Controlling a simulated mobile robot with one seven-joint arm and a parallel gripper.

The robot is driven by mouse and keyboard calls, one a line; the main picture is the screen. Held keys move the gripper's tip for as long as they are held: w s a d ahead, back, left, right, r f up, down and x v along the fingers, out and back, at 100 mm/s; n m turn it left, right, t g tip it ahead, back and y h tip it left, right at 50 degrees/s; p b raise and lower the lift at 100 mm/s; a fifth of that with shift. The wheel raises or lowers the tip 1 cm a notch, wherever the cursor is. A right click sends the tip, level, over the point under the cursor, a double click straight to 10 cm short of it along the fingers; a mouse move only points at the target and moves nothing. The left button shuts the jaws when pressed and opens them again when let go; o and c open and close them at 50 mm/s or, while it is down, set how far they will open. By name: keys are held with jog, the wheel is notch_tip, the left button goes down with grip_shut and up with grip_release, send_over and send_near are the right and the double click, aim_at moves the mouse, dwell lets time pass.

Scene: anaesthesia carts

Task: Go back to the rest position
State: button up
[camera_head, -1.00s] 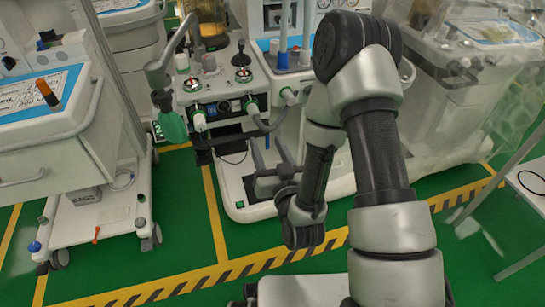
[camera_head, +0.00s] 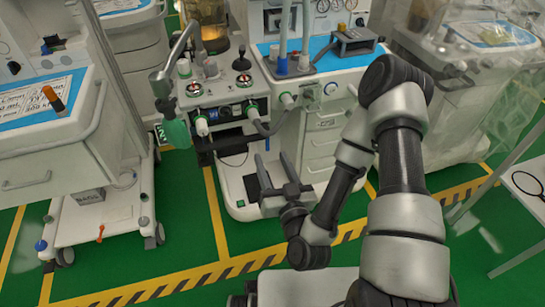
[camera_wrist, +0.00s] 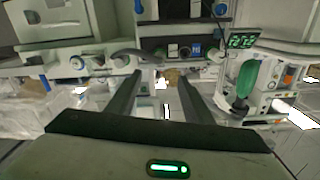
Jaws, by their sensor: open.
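My gripper (camera_head: 277,172) is in the middle of the head view, in front of the lower part of the anaesthesia machine (camera_head: 318,133). Its two fingers point up in the picture, apart and with nothing between them. In the wrist view my gripper (camera_wrist: 155,85) also shows two spread dark fingers with an empty gap. My arm runs from the bottom right up to a bent elbow and back down to the gripper. I cannot tell whether the gripper touches the machine; it looks apart from it.
A white cart (camera_head: 50,140) with a blue top and an orange-capped item (camera_head: 53,98) stands at left. A plastic-covered machine (camera_head: 470,90) is at right. A dark bracket-like object (camera_head: 352,42) sits on the blue top. Green floor (camera_head: 185,225) with yellow tape is clear in front.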

jog(key=w+d+r+n+g+h, duration=0.35)
jog(key=d+r+g, duration=0.4)
jog(key=r, duration=0.35)
jog(key=s+d+r+m+g+h, duration=0.1)
jog(key=s+d+r+m+g, duration=0.15)
jog(key=s+r, duration=0.65)
jog(key=s+d+r+m+g+h, duration=0.1)
jog(key=s+d+r+m+g, duration=0.2)
jog(key=s, duration=0.9)
notch_tip(320, 180, up, 24)
jog(key=n+t+p, duration=0.1)
jog(key=p, duration=2.3)
jog(key=shift+r, duration=0.25)
jog(key=shift+w+a+y, duration=0.1)
jog(key=shift+y, duration=0.15)
